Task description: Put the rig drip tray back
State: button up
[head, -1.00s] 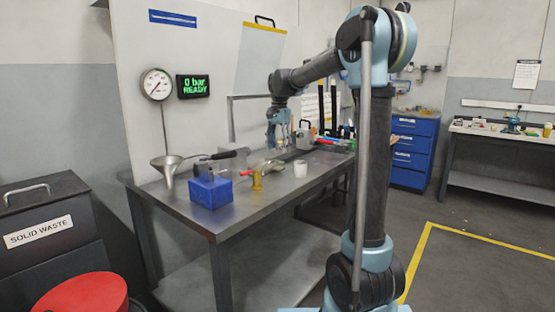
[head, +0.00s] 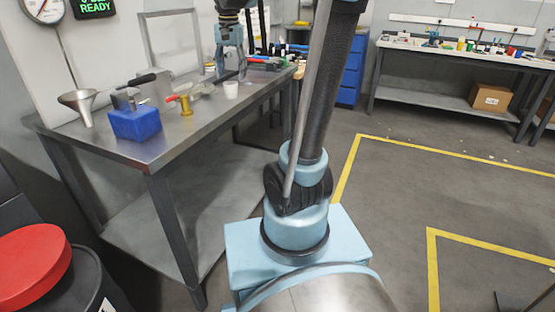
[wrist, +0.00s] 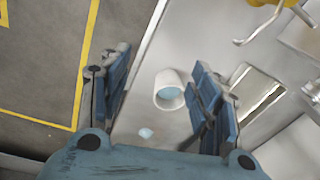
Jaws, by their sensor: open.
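My gripper (head: 231,66) hangs over the far part of the metal workbench (head: 150,150). In the wrist view my gripper (wrist: 160,70) is open, with nothing held between its fingers. A white cup (head: 231,89) stands on the bench below it. The wrist view shows the cup (wrist: 168,98) between the fingers but lower down, with pale blue liquid inside. A small pale blue spot (wrist: 146,132) lies on the bench beside it. A shiny rectangular piece with a raised rim (wrist: 262,92) is right of the right finger; it may be the drip tray, but I cannot tell.
A blue block (head: 135,122), a metal funnel (head: 79,100) and a brass fitting with a red handle (head: 185,104) stand on the near bench. A red lid (head: 32,265) is at lower left. Floor inside the yellow lines (head: 350,165) is clear.

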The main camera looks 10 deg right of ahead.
jog(key=s+d+f+n, duration=0.2)
jog(key=s+d+f, duration=0.3)
jog(key=s+f, duration=0.6)
jog(key=s+d+f+n+t, duration=0.1)
jog(key=s+d+f+n, duration=0.2)
jog(key=s+f, duration=0.8)
jog(key=s+d, duration=0.2)
jog(key=s, duration=0.2)
jog(key=shift+d+f, duration=0.3)
jog(key=shift+d, duration=0.05)
jog(key=shift+w+f, duration=0.2)
jog(key=shift+w, duration=0.2)
